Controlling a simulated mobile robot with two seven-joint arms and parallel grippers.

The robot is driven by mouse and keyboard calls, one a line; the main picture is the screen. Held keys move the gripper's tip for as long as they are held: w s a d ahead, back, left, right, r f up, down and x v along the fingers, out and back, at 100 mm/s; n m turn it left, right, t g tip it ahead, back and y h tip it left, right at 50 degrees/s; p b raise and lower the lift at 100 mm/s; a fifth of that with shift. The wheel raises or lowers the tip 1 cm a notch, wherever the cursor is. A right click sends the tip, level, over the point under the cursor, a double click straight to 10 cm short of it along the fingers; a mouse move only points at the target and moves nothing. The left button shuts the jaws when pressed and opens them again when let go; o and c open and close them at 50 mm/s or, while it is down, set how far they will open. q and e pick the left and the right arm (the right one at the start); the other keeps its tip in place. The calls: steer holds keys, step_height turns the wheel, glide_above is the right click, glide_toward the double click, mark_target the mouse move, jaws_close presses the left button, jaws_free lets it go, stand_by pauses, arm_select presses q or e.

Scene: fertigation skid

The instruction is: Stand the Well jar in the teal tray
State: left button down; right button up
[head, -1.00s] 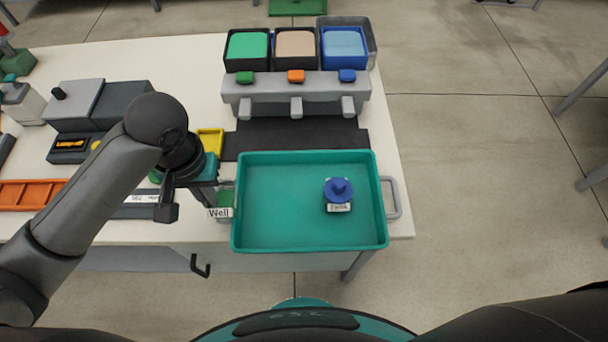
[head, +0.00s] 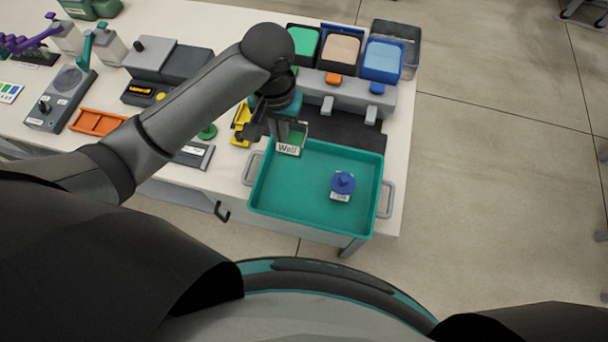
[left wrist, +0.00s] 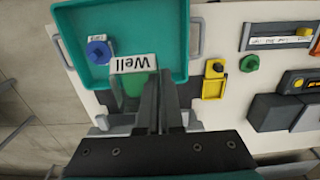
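The Well jar (head: 288,149) is a small clear jar with green inside and a white "Well" label; it also shows in the left wrist view (left wrist: 133,64). My left gripper (head: 286,128) is shut on it and holds it at the far left corner of the teal tray (head: 300,190). Whether its base touches the tray floor I cannot tell. In the left wrist view the gripper fingers (left wrist: 157,105) overlap the jar's side. The tray also holds a blue-lidded jar (head: 343,183), upright on the right. My right gripper is not in view.
A grey rack with green, tan and blue bins (head: 342,55) stands behind the tray. A yellow holder (head: 241,124), a green round knobbed piece (head: 207,132) and an orange tray (head: 97,122) lie to the left. The tray's middle and front are clear.

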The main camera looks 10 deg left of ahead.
arm_select(q)
step_height(320, 180, down, 14)
steer(key=b, duration=0.3)
steer(key=shift+f, duration=0.15)
step_height(320, 180, down, 4)
steer(key=shift+f+b, duration=0.1)
steer(key=shift+b, duration=0.55)
steer(key=c, duration=1.5)
jaws_free()
steer(key=shift+f, duration=0.15)
steer(key=shift+c, duration=0.2)
steer(key=o, duration=0.5)
steer(key=shift+c, duration=0.2)
step_height(320, 180, up, 12)
steer(key=p, duration=0.3)
steer(key=shift+r, duration=0.2)
